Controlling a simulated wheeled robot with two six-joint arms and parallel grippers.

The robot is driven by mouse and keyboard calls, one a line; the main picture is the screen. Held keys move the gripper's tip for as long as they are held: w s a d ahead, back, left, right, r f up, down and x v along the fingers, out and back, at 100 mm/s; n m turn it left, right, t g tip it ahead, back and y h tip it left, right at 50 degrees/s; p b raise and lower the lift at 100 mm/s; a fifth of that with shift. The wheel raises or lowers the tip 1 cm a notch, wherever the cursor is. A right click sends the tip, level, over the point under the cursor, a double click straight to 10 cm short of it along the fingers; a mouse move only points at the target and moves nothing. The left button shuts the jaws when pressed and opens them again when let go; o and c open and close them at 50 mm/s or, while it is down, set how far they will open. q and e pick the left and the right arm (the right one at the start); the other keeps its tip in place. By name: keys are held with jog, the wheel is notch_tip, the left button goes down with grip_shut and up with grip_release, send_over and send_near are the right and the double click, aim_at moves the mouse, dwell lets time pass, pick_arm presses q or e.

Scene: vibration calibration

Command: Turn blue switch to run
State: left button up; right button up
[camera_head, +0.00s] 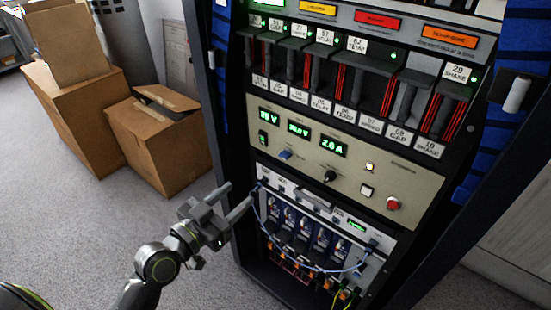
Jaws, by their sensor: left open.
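A small blue switch (285,155) sits low on the beige control panel (350,180), below the green digital readouts. It is too small to tell which way it points, and I cannot read its labels. My left gripper (237,196) is open and empty, with its two fingers apart. It is left of the rack, below and to the left of the blue switch, and apart from it. My right gripper is not in view.
The panel also carries a black knob (329,176), a white button (367,191) and a red button (393,203). A blue cable (262,225) loops in front of the lower modules. Cardboard boxes (160,140) stand on the left; carpet (60,220) is clear before them.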

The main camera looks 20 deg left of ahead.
aim_at(282, 156)
pick_arm(q)
jog(key=p+x, duration=0.1)
jog(key=x, duration=1.4)
jog(key=shift+w+d+p, duration=0.1)
jog(key=shift+w+p, duration=0.1)
jog(key=shift+p, duration=0.1)
jog(key=shift+w+d, duration=0.25)
jog(key=shift+w, duration=0.4)
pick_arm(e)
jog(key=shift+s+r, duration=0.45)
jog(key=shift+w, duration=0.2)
pick_arm(q)
jog(key=c, duration=1)
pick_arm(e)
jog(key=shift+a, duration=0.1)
